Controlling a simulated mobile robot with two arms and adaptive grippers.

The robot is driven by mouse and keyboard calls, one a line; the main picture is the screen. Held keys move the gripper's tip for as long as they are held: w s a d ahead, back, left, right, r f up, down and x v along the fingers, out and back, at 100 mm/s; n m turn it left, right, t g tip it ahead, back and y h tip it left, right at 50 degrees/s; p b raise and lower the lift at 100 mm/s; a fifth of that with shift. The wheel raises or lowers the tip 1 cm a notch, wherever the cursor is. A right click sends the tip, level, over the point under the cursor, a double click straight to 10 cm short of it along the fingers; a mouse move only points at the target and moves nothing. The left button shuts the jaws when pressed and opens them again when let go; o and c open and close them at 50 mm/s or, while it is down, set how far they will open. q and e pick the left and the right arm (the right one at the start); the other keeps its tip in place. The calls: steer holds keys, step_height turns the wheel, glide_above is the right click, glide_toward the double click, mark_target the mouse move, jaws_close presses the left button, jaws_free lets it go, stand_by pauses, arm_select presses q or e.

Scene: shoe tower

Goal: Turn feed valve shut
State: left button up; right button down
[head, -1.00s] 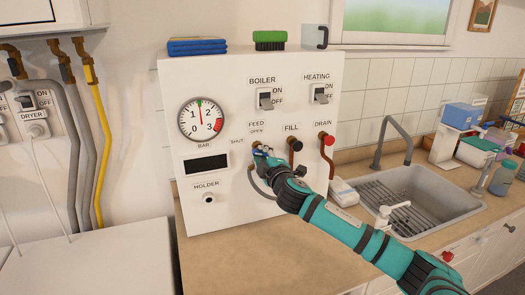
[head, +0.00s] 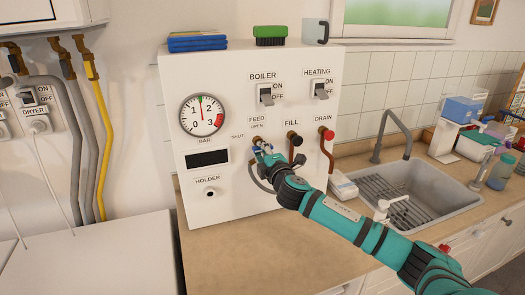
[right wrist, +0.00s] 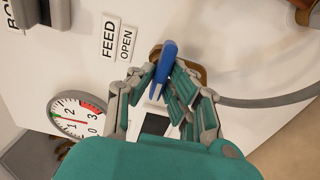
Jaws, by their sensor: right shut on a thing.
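The feed valve has a blue lever (right wrist: 168,60) on a brass body, below the FEED and OPEN labels on the white panel (head: 235,75). My right gripper (right wrist: 165,80) is shut on the blue lever, with its fingers on both sides of it in the right wrist view. In the head view, my right gripper (head: 263,152) reaches the valve from the lower right and covers much of it. The lever's exact angle is hard to tell. The SHUT label (head: 238,135) is left of the valve in the head view. My left gripper is not in view.
The black FILL valve (head: 296,139) and red DRAIN valve (head: 328,134) are close by on the right. A grey hose (right wrist: 270,100) runs from the feed valve. The pressure gauge (head: 202,115) is at the left. A sink (head: 420,190) is at the right.

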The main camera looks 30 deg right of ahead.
steer(key=shift+r, duration=0.2)
steer(key=c, duration=1.3)
jaws_free()
steer(key=shift+c, duration=0.2)
steer(key=shift+f, duration=0.15)
steer(key=v, duration=1.1)
steer(key=shift+s, duration=0.4)
steer(key=shift+a+f, duration=0.1)
steer(key=shift+a, duration=0.1)
